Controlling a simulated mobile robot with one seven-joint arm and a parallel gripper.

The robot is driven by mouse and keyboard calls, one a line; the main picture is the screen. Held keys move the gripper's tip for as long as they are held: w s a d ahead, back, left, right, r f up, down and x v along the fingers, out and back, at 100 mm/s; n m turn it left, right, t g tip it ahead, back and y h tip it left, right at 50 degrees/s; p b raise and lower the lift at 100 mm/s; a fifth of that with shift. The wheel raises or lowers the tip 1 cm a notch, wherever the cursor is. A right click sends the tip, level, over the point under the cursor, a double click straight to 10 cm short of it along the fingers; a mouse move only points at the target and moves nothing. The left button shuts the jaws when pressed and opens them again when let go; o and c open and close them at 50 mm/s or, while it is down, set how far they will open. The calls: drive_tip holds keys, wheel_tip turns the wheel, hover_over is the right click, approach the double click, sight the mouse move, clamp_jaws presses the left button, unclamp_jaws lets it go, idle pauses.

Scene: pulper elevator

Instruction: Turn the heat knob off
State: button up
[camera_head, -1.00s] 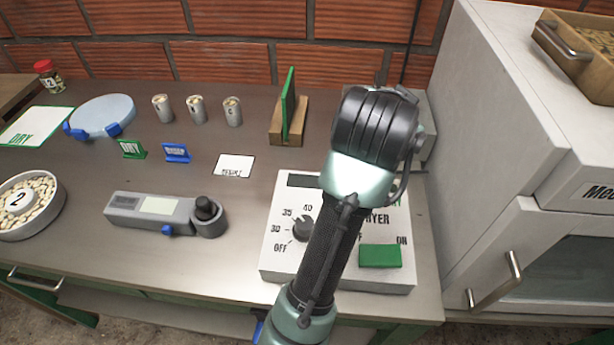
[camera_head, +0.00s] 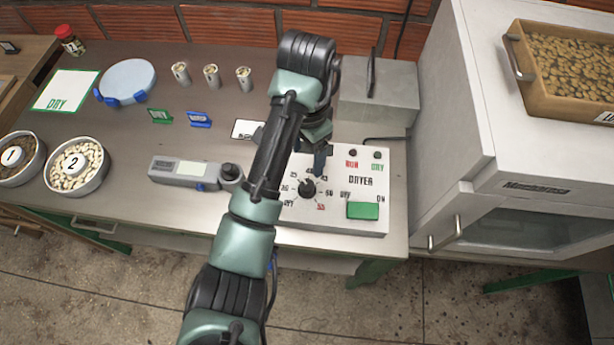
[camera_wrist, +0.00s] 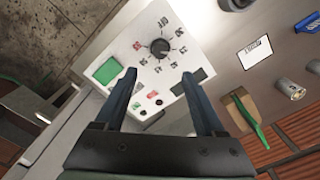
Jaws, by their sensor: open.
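The dryer panel (camera_head: 345,217) is a white box on the table with a round black heat knob (camera_head: 308,188) ringed by numbers and an OFF mark. I cannot make out the knob's pointer setting. A green switch (camera_head: 363,210) sits to the right of the knob. My gripper (camera_head: 320,168) is over the panel, just beyond the knob, partly hidden by my arm. In the wrist view, the open, empty fingers (camera_wrist: 160,80) point toward the panel; the knob (camera_wrist: 160,47) shows ahead, past the gap between the fingertips, apart from them.
A grey handheld meter (camera_head: 190,172) lies left of the dryer. A grey box with a handle (camera_head: 378,98) stands behind it. A tall white cabinet (camera_head: 465,130) bounds the right side. Bowls of beans (camera_head: 78,168) and small cups (camera_head: 212,77) are farther left.

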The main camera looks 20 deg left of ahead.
sight(307, 185)
wheel_tip(307, 185, down, 12)
drive_tip(key=b, duration=0.3)
clamp_jaws()
idle(0.4)
